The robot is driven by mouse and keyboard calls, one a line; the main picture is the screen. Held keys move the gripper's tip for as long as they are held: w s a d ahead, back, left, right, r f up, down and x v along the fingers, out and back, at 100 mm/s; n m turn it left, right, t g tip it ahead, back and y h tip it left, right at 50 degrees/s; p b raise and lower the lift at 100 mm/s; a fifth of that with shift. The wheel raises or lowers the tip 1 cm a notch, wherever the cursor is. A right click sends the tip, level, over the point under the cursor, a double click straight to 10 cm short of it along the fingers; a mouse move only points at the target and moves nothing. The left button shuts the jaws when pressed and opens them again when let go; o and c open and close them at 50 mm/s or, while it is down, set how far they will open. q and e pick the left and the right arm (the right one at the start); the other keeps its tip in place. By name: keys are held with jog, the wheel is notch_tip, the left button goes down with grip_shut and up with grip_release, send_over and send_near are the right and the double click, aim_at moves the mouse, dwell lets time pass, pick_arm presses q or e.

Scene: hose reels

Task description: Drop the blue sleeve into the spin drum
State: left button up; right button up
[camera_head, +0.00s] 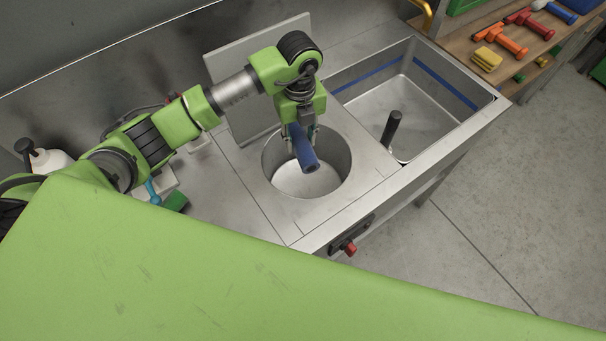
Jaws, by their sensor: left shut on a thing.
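The blue sleeve (304,150) is a short blue tube, held tilted with its lower end toward me. My left gripper (301,133) is shut on it and points down. The spin drum (308,182) is a round metal well in the steel counter, with its opening under the sleeve. The sleeve hangs over the opening; its exact height above the rim is hard to tell. Part of the drum's far rim is hidden behind the gripper and sleeve. My right gripper is not in view.
A rectangular steel basin (440,112) with a dark upright post (391,128) lies right of the drum. A grey raised lid (232,68) stands behind the drum. A red knob (349,249) is on the front edge. Tools and a yellow sponge (487,59) lie on a wooden bench.

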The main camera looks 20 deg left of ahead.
pick_arm(q)
jog(key=shift+f+n, duration=0.6)
jog(key=shift+n, duration=0.6)
notch_tip(320, 180, down, 6)
jog(key=b, duration=0.4)
jog(key=shift+r, duration=0.1)
jog(key=o, duration=1.2)
